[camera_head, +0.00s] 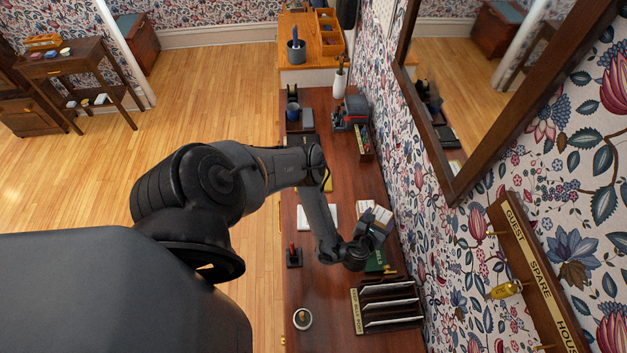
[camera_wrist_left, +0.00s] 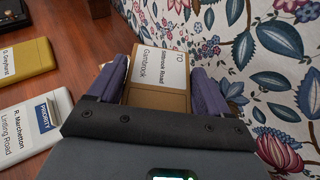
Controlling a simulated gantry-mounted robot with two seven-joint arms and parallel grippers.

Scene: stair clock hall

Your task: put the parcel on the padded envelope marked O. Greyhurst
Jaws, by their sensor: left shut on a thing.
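My left gripper (camera_wrist_left: 155,88) is shut on a brown parcel (camera_wrist_left: 153,100) with a white address label, near the wallpapered wall. In the head view the gripper (camera_head: 374,228) and the parcel (camera_head: 382,214) are over the right side of the desk. A yellow padded envelope (camera_wrist_left: 26,64) lies on the desk at the left of the wrist view, apart from the parcel. Its label ends in Greyhurst; the initial is too small to tell. In the head view only a bit of this envelope (camera_head: 328,182) shows beside my arm. My right gripper is not in view.
A white envelope (camera_wrist_left: 32,125) marked R. Marchetton lies nearer than the yellow one. A letter rack (camera_head: 388,305), a stamp on a dark block (camera_head: 294,257) and a round dish (camera_head: 302,319) stand on the desk (camera_head: 325,290). The wall with a mirror bounds the right.

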